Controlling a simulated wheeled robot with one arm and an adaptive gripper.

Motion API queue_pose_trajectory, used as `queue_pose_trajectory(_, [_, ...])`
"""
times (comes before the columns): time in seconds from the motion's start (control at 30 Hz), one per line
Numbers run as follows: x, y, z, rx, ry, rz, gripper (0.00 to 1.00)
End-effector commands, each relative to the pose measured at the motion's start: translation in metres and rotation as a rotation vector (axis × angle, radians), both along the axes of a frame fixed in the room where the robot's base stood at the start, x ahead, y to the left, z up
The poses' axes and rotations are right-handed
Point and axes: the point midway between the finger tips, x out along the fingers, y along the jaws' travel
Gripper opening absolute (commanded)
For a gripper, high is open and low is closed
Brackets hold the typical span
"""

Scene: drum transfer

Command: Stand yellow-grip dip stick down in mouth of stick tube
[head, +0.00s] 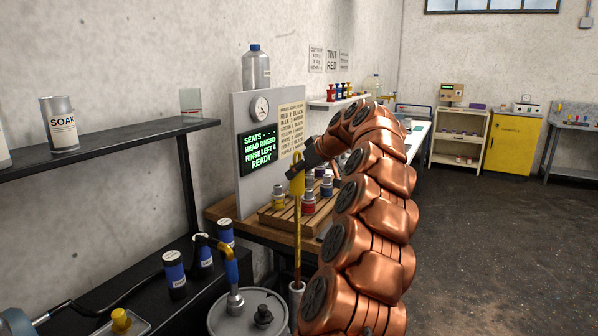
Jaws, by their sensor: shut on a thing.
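The dip stick (297,240) hangs upright, a thin brown rod with a yellow grip (297,184) at its top. My gripper (299,170) is shut on the yellow grip; its fingertips are small and dark here. The stick tube (297,294), a narrow grey cylinder, stands beside the drum at the bottom of the head view. The stick's lower end meets the tube's mouth in the picture. I cannot tell whether it is inside the mouth or how deep. My arm hides what lies to the right of the tube.
Behind the stick, a wooden rack (275,217) holds several small jars by a green display (262,148). Blue canisters (175,275) stand left. Open floor lies right.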

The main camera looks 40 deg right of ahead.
Motion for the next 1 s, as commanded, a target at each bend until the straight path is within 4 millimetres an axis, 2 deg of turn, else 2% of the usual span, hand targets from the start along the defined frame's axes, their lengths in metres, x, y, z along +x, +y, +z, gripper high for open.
queue_pose_trajectory(1.0, [0.0, 0.0, -0.025, -0.001, -0.001, 0.0, 0.0])
